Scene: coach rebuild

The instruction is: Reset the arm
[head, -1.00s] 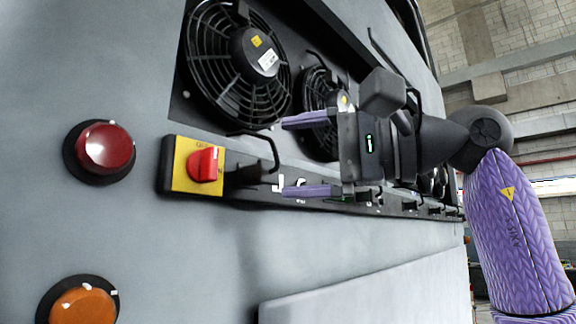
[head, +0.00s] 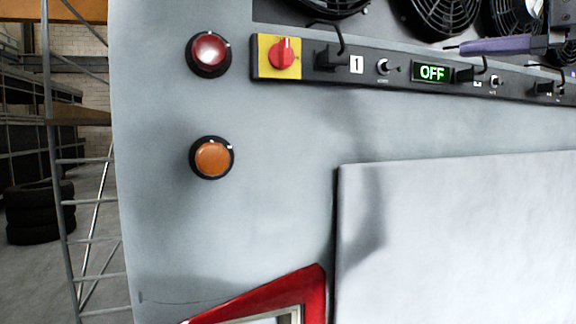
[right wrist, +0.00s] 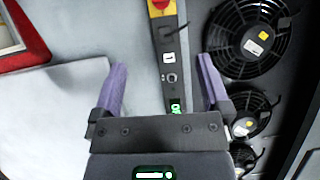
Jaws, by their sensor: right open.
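My right gripper (right wrist: 162,64) is open and empty in the right wrist view, its two purple fingers spread apart. The dark control strip (right wrist: 172,60) lies beyond and between them. In the head view only part of this gripper shows at the upper right edge, with a purple finger (head: 498,46) in front of the fans, just above the strip. The rest of that arm is cut off by the frame. My left gripper is in neither view.
The strip carries a red rotary switch (head: 284,53) on yellow and an OFF display (head: 431,72). A red lamp (head: 208,52) and an orange lamp (head: 212,157) are to the left. A pale raised panel (head: 450,240) and red frame (head: 300,290) are below.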

